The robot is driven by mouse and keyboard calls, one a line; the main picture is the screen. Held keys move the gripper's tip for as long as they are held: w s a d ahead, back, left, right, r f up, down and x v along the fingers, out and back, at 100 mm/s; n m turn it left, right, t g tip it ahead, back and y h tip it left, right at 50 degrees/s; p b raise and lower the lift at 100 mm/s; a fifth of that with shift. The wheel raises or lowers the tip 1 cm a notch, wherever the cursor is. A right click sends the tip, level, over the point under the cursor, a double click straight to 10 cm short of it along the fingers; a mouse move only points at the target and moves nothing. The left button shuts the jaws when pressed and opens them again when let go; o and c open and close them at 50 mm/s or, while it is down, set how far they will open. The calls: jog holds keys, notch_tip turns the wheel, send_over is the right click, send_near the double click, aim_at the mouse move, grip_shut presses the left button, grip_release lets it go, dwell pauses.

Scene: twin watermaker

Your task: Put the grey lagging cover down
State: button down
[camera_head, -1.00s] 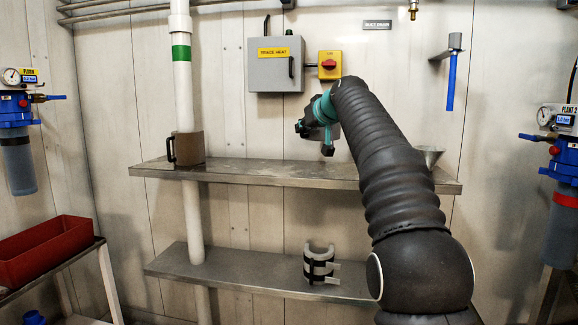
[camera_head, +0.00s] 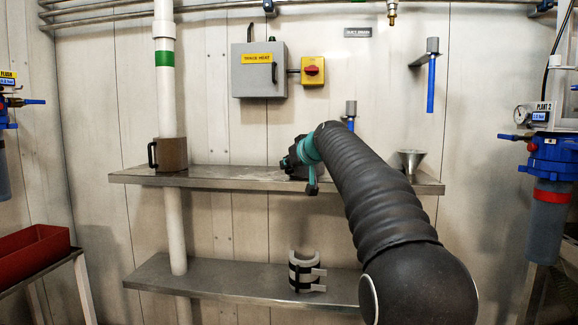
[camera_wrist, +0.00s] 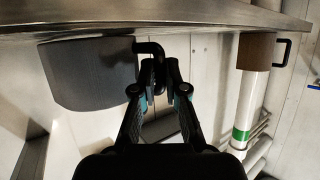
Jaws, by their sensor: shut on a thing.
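In the wrist view, which is upside down, my gripper (camera_wrist: 158,82) is shut on the black handle (camera_wrist: 150,48) of a dark grey, curved cover (camera_wrist: 85,75). The cover is close to the steel upper shelf (camera_wrist: 200,18); I cannot tell whether it touches. In the head view my gripper (camera_head: 305,168) is at upper shelf (camera_head: 230,178) height, right of the white pipe. There the held cover is mostly hidden by the gripper and arm.
A brown cover (camera_head: 171,155) with a black handle is around the white pipe (camera_head: 166,90). A metal funnel (camera_head: 411,162) stands at the upper shelf's right. A light grey half-shell with black straps (camera_head: 305,272) stands on the lower shelf (camera_head: 220,290). Shelf room between pipe and gripper is clear.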

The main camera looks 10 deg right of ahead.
jog(key=shift+f, duration=0.1)
jog(key=c, duration=1.2)
grip_release()
jog(key=b+v, duration=0.1)
jog(key=v, duration=1.1)
jog(key=s+a+f+m+g+h, duration=0.1)
jog(key=s+f+g, duration=0.1)
jog(key=s+f, duration=1)
jog(key=s+f+m+g+h, duration=0.1)
jog(key=s+f+g, duration=0.2)
jog(key=s+f, duration=0.9)
jog(key=s+a+f+m+g+h, duration=0.1)
jog(key=s+f+g+h, duration=0.1)
jog(key=s+f, duration=1)
jog(key=shift+s+a, duration=0.15)
jog(key=shift+s, duration=0.85)
jog(key=shift+s+a, duration=0.2)
jog(key=shift+s, duration=0.85)
